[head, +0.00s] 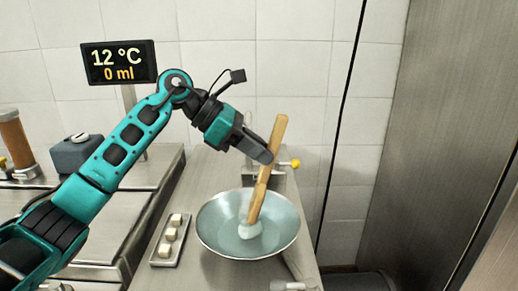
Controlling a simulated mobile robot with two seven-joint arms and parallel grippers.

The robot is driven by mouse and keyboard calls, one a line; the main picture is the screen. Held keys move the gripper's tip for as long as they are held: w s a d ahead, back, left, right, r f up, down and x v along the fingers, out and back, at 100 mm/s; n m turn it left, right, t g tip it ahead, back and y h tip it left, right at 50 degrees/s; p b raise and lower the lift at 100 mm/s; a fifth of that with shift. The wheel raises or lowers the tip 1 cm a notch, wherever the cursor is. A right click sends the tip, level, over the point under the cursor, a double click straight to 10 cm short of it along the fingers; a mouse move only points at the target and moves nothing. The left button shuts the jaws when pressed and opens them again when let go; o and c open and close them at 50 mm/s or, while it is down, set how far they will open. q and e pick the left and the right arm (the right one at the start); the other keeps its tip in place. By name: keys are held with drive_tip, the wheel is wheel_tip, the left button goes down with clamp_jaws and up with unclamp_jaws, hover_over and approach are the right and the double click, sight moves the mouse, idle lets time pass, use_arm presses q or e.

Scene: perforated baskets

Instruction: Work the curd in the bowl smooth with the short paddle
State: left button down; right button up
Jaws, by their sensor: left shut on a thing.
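My left gripper (262,155) is shut on the short paddle (267,175), a wooden stick held by its upper part and tilted to the right at the top. The paddle's lower end stands in the wide metal bowl (210,242). A pale whitish lump, which looks like the curd (249,229), surrounds or clings to the paddle's lower end; I cannot tell which. The rest of the bowl's inside looks smooth and bluish-grey. My right gripper is not in view.
A small tray (157,260) with several pale cubes (171,234) lies left of the bowl. A display (119,62) behind reads 12 °C and 0 ml. A small tap with a yellow knob (295,163) is behind the bowl. A steel wall (435,130) bounds the right.

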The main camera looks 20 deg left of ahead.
use_arm(q)
drive_tip(key=shift+f, duration=0.15)
drive_tip(key=shift+s+d+b, duration=0.1)
drive_tip(key=shift+s+b, duration=0.2)
drive_tip(key=shift+s, duration=0.2)
drive_tip(key=shift+w+a+f, duration=0.1)
drive_tip(key=shift+w+a, duration=0.05)
drive_tip(key=shift+w, duration=0.3)
drive_tip(key=shift+w+a+f, duration=0.1)
drive_tip(key=shift+w, duration=0.35)
drive_tip(key=shift+s, duration=0.15)
drive_tip(key=shift+s+d, duration=0.15)
drive_tip(key=shift+s, duration=0.5)
drive_tip(key=shift+w+r, duration=0.1)
drive_tip(key=shift+w, duration=0.05)
